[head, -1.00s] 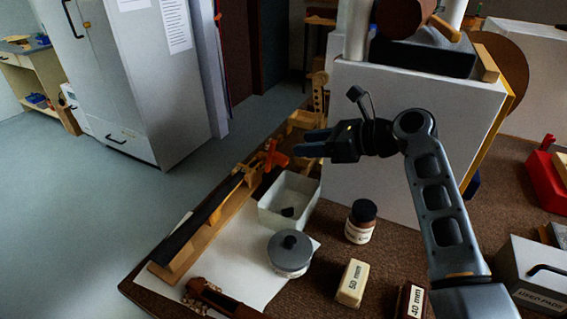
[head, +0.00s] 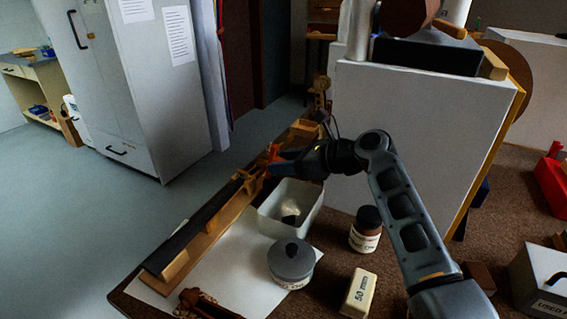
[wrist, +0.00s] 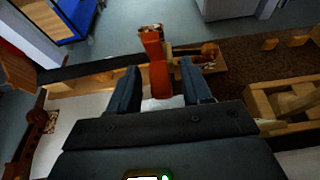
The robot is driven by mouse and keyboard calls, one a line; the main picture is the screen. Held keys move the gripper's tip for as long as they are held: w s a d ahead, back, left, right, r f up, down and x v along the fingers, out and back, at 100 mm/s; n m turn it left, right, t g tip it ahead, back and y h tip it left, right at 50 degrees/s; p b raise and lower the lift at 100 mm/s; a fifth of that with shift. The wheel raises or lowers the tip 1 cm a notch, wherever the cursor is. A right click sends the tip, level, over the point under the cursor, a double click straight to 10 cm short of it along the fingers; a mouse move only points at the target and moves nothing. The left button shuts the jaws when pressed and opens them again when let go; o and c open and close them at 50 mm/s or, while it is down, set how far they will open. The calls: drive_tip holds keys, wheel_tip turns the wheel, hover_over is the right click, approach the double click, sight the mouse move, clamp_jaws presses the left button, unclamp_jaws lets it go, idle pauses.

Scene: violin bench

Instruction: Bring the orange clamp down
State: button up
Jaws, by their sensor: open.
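The orange clamp (head: 271,154) stands at the long wooden piece with a black strip, near the bench's left edge. In the wrist view the orange clamp (wrist: 156,66) rises between the two fingers, its top end beyond the fingertips. My gripper (head: 277,165) is at the clamp, and the fingers also show in the wrist view (wrist: 160,82). They are open, with a gap on each side of the clamp. The clamp's lower part is partly hidden by my gripper in the head view.
A large white box (head: 425,130) stands to the right.

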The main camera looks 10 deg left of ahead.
drive_tip(key=shift+w+a, duration=0.1)
drive_tip(key=shift+a, duration=0.15)
drive_tip(key=shift+f, duration=0.1)
clamp_jaws()
idle(0.4)
